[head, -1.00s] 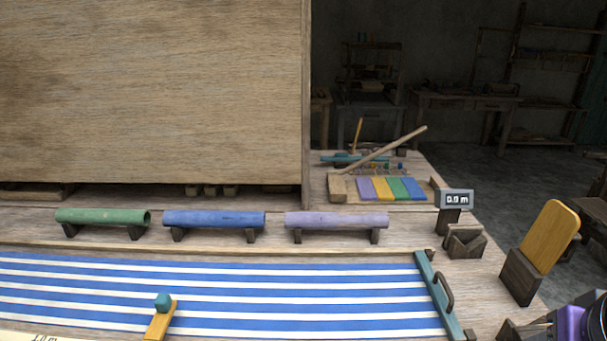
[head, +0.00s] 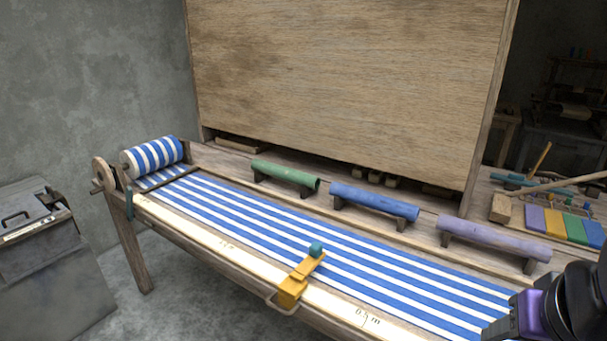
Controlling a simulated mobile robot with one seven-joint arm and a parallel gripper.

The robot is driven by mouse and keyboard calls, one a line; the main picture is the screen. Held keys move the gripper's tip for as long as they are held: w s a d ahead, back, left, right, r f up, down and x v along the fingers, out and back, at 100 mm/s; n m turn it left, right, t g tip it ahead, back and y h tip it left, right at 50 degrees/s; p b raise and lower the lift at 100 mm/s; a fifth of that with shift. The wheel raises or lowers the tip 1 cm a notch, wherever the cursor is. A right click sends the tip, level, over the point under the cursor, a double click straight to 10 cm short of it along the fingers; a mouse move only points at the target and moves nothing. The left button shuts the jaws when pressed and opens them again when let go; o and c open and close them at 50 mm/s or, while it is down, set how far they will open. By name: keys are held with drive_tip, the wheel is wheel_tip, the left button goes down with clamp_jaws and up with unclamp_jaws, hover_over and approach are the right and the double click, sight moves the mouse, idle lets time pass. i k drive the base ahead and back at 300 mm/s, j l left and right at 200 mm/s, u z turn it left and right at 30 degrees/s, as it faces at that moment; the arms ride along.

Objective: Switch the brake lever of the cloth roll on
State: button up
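The cloth roll (head: 154,155), wound with blue and white striped cloth, sits at the far left end of the loom. My gripper (head: 500,326) is at the lower right corner, partly cut off, far from the roll. Whether its fingers are open or shut does not show.
Striped cloth (head: 260,215) stretches along the loom. A yellow clamp with a teal knob (head: 294,288) stands on the front rail. Green (head: 285,177), blue (head: 374,201) and lavender (head: 494,240) rolls rest behind. A grey cabinet (head: 45,260) stands at left, with open floor between.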

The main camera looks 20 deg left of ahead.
sight(129, 191)
drive_tip(key=u, duration=1.95)
drive_tip(key=i+j, duration=0.35)
drive_tip(key=i, duration=0.25)
drive_tip(key=i+j+z, duration=0.1)
drive_tip(key=i+j, duration=0.2)
drive_tip(key=i, duration=0.3)
drive_tip(key=i+j, duration=0.4)
drive_tip(key=i, duration=0.2)
drive_tip(key=i+j, duration=0.35)
drive_tip(key=i, duration=0.2)
drive_tip(key=i+j+z, duration=0.1)
drive_tip(key=i+j, duration=0.25)
drive_tip(key=i, duration=0.25)
drive_tip(key=k+j+u, duration=0.2)
drive_tip(key=u, duration=0.15)
drive_tip(key=k, duration=0.05)
